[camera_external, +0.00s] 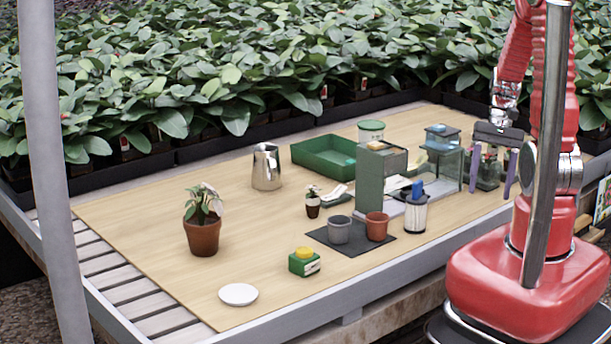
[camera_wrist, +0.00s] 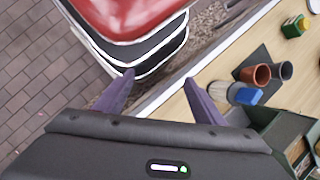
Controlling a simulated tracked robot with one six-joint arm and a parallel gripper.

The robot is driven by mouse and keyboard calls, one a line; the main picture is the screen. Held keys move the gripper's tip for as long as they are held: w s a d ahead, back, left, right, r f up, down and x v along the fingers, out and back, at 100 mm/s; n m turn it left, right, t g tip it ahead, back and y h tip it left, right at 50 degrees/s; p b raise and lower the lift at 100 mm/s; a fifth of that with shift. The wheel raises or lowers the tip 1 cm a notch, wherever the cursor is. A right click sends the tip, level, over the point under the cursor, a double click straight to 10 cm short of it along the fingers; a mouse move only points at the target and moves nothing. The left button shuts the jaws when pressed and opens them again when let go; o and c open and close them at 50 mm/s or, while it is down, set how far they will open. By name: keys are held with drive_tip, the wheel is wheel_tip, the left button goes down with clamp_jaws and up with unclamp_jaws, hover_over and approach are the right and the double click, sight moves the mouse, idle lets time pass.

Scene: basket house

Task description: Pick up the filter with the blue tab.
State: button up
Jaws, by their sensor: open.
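The filter with the blue tab (camera_external: 415,212) is a white pleated cylinder with dark ends and a blue tab on top. It stands upright near the front edge of the table, beside a terracotta pot. It also shows in the wrist view (camera_wrist: 222,93), with its blue tab towards the right. My gripper (camera_external: 490,172) has two purple fingers and is to the right of the filter, above the table's right part. In the wrist view my gripper (camera_wrist: 158,82) is open with nothing between its fingers, and the filter lies beyond the right finger.
A terracotta pot (camera_external: 377,226) and a grey pot (camera_external: 340,229) stand on a dark mat left of the filter. A green-sided glass box (camera_external: 369,184) stands behind it. A metal pitcher (camera_external: 266,167), green tray (camera_external: 312,152) and potted plant (camera_external: 203,236) are farther left. The front-left tabletop is mostly clear.

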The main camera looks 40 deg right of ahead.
drive_tip(key=s+a+f+m+t+y, duration=0.1)
drive_tip(key=a+f+m+t+y, duration=0.25)
drive_tip(key=f+m+y, duration=0.6)
drive_tip(key=w+m+t, duration=0.2)
drive_tip(key=w+d+r+m+t+y, duration=0.1)
drive_tip(key=w+m+t, duration=0.1)
drive_tip(key=t, duration=0.1)
drive_tip(key=w+d+m+t, duration=0.1)
drive_tip(key=w+m+t, duration=0.1)
drive_tip(key=shift+w+d+r+t, duration=0.2)
drive_tip(key=shift+w+r+t, duration=0.05)
drive_tip(key=shift+r+t, duration=0.15)
drive_tip(key=shift+w+r, duration=0.2)
drive_tip(key=shift+r, duration=0.15)
approach(416, 206)
drive_tip(key=shift+w+a+f, duration=0.3)
drive_tip(key=shift+w, duration=0.4)
drive_tip(key=shift+w+a+f, duration=0.3)
drive_tip(key=shift+w+f, duration=0.05)
drive_tip(key=shift+w, duration=0.3)
drive_tip(key=shift+w+a+f, duration=0.3)
drive_tip(key=shift+w, duration=0.4)
